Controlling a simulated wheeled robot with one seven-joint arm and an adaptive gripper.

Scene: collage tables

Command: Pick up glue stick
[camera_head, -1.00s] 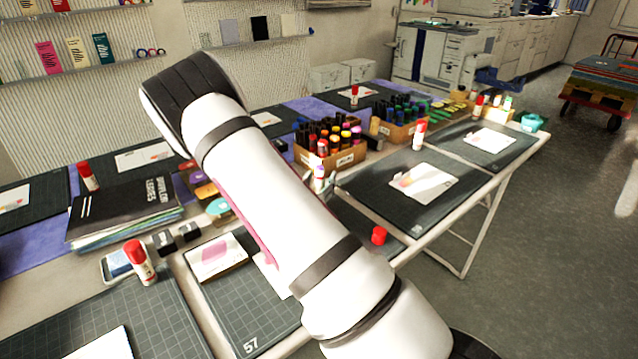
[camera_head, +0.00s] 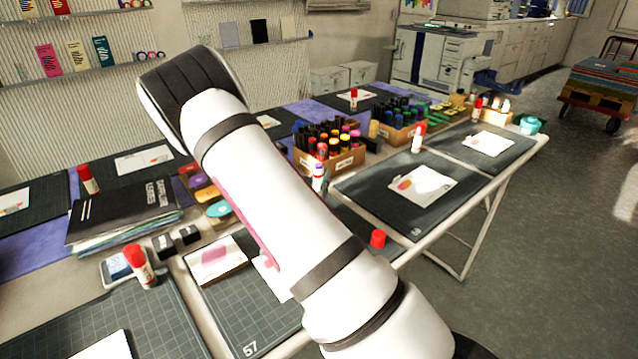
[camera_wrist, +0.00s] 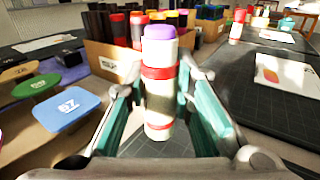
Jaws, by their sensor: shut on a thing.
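The glue stick (camera_wrist: 159,100) stands upright in the middle of the wrist view. It has a white body, red bands and a purple cap. My gripper (camera_wrist: 160,103) is shut on it, with a teal-padded finger on each side. In the head view the glue stick's upper part (camera_head: 318,178) shows just past my arm, in front of the marker box. My gripper and the stick's lower part are hidden behind my arm there.
A cardboard box of markers (camera_head: 345,161) stands close behind the stick. Coloured discs, including a blue one (camera_wrist: 66,107), lie to the left. A dark mat with a card (camera_head: 380,205) lies to the right. Other red-capped sticks (camera_head: 417,138) stand around the tables.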

